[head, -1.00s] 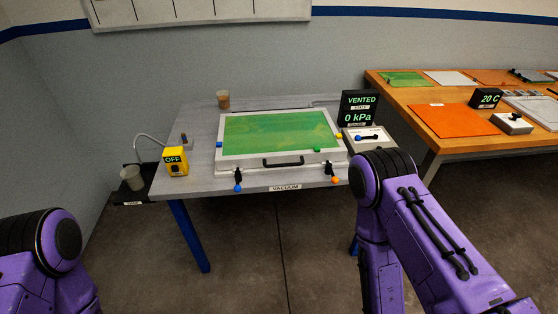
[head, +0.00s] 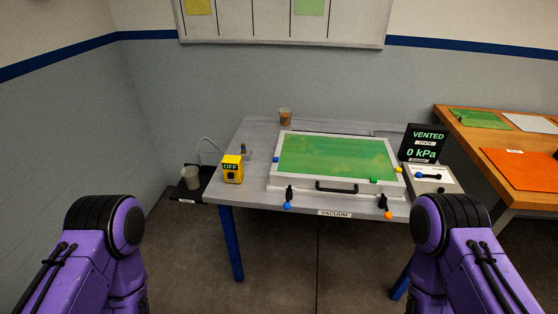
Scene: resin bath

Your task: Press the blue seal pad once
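The blue seal pad (head: 276,159) is a small blue block on the left edge of the white vacuum frame (head: 290,187). The frame lies on the grey table and holds a green sheet (head: 335,157). A yellow pad (head: 398,170) sits on the frame's right edge and a green pad (head: 373,181) near its front right corner. Only purple and black links of my two arms show, low at the left and right, apart from the pad. Neither gripper is in view.
Blue (head: 287,205) and orange (head: 388,215) knobs hang at the table's (head: 257,198) front edge. A yellow OFF box (head: 232,169) stands left of the frame. A display (head: 423,143) reads VENTED, 0 kPa, behind a blue-levered box (head: 440,182). A cup (head: 285,116) stands at the back.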

